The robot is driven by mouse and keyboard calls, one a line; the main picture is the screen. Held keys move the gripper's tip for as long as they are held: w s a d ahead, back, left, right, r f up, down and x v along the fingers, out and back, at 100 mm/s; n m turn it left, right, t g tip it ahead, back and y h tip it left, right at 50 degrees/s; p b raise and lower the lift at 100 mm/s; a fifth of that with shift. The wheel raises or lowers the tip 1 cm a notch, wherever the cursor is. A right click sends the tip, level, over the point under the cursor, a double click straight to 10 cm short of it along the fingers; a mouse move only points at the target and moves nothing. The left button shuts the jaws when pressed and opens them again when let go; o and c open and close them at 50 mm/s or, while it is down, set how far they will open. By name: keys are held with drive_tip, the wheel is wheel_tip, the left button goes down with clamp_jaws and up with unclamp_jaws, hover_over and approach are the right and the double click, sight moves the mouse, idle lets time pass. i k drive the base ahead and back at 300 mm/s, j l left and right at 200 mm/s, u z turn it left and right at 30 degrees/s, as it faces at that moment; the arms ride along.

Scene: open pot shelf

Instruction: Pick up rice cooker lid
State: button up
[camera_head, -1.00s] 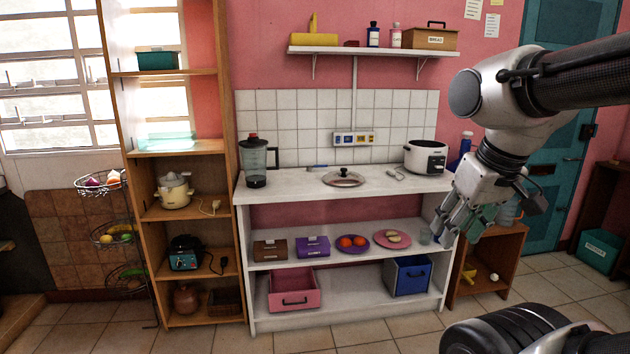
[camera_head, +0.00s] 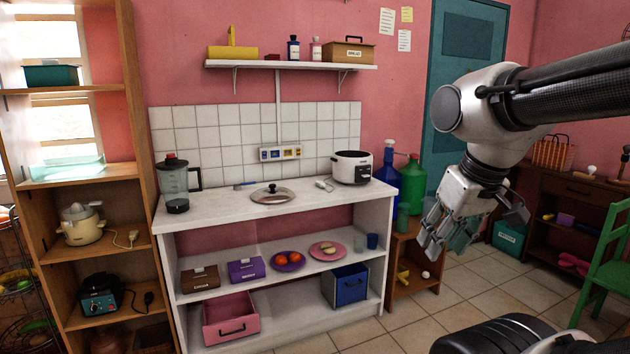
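The rice cooker lid (camera_head: 272,194) is a round glass lid with a metal rim and a dark knob. It lies flat on the white counter (camera_head: 230,208), left of the rice cooker. The rice cooker (camera_head: 352,168) is white with a dark front panel and stands without a lid at the counter's right end. My gripper (camera_head: 432,246) hangs at the right, apart from the counter and well away from the lid. Its fingers point down and look spread, with nothing seen between them.
A blender (camera_head: 175,184) stands at the counter's left end. A wall shelf (camera_head: 290,65) with boxes and bottles hangs above. Blue (camera_head: 388,170) and green (camera_head: 412,185) bottles stand on a low wooden stand near my gripper. A green chair (camera_head: 606,265) is at the right. The floor before the counter is clear.

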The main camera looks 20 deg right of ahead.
sight(273, 194)
drive_tip(key=i+j+z, duration=0.1)
drive_tip(key=i, duration=0.45)
drive_tip(key=i+j, duration=0.25)
drive_tip(key=i, duration=0.25)
drive_tip(key=i+j+z, duration=0.15)
drive_tip(key=i, duration=0.4)
drive_tip(key=i+j, duration=0.35)
drive_tip(key=i, duration=0.15)
drive_tip(key=i+j+z, duration=0.15)
drive_tip(key=i, duration=0.35)
drive_tip(key=j, duration=0.1)
